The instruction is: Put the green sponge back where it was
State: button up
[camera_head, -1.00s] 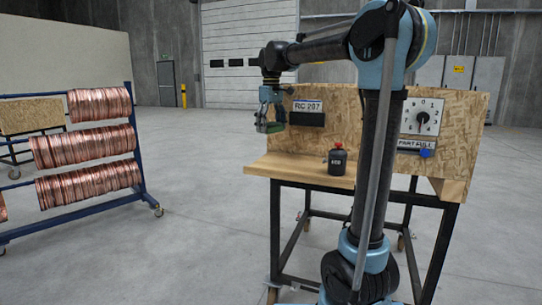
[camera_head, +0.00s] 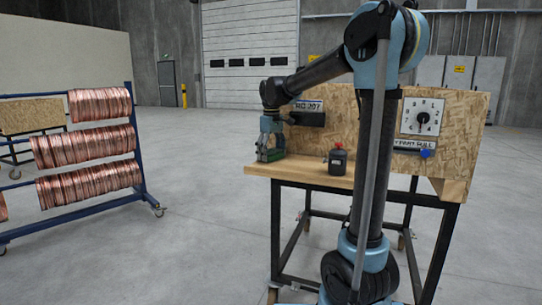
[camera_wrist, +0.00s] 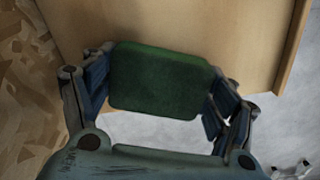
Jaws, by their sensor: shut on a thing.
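The green sponge (camera_wrist: 160,82) is between the fingers of my gripper (camera_wrist: 158,88) in the wrist view, with a finger against each side. In the head view my gripper (camera_head: 269,152) is low at the left end of the wooden bench top (camera_head: 330,181), and a little of the sponge (camera_head: 270,155) shows between its fingers. The wrist view shows the sponge above the bench top's corner, part of it over the edge. I cannot tell whether the sponge touches the wood.
A dark red-capped bottle (camera_head: 337,160) stands on the bench right of my gripper. The chipboard back panel (camera_head: 365,130) carries a dial (camera_head: 422,117) and a blue knob (camera_head: 426,154). A rack with copper coils (camera_head: 88,149) stands at the left, with clear floor between.

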aim_at(272, 151)
jog(key=o, duration=0.9)
notch_tip(272, 151, up, 12)
jog(key=shift+r, duration=0.1)
dwell(0.3)
